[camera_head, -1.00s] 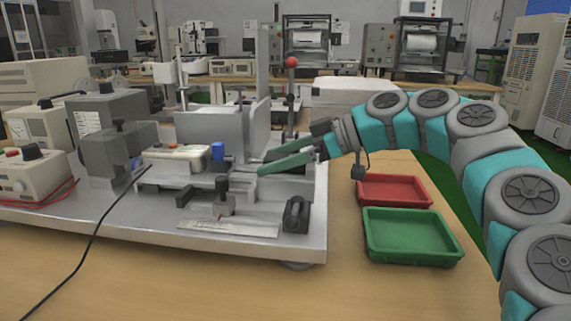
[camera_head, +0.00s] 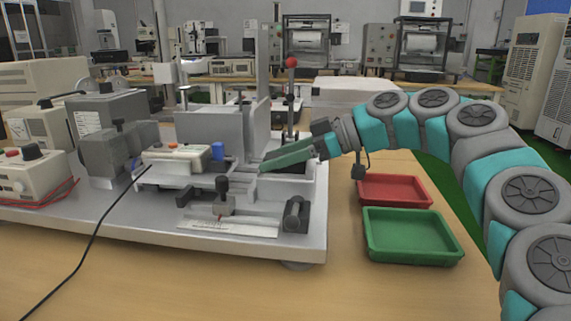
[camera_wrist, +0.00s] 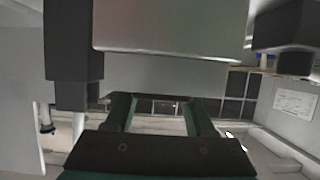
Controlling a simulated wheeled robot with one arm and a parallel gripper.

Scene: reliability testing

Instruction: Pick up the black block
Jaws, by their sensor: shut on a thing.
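My gripper (camera_head: 264,163) reaches in from the right over the white tray part of the bench machine (camera_head: 300,182). Its green fingers lie close together in the head view. In the wrist view the two fingers (camera_wrist: 160,104) point ahead, below a large grey block face (camera_wrist: 170,28). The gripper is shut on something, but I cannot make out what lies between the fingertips. A dark block-like piece (camera_head: 296,215) sits at the machine's front right corner, apart from the gripper. I cannot tell whether it is the black block.
A red tray (camera_head: 393,180) and a green tray (camera_head: 412,258) stand empty on the table at right. A blue block (camera_head: 217,151) sits on the machine left of the fingertips. A red-topped post (camera_head: 291,62) rises behind the gripper.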

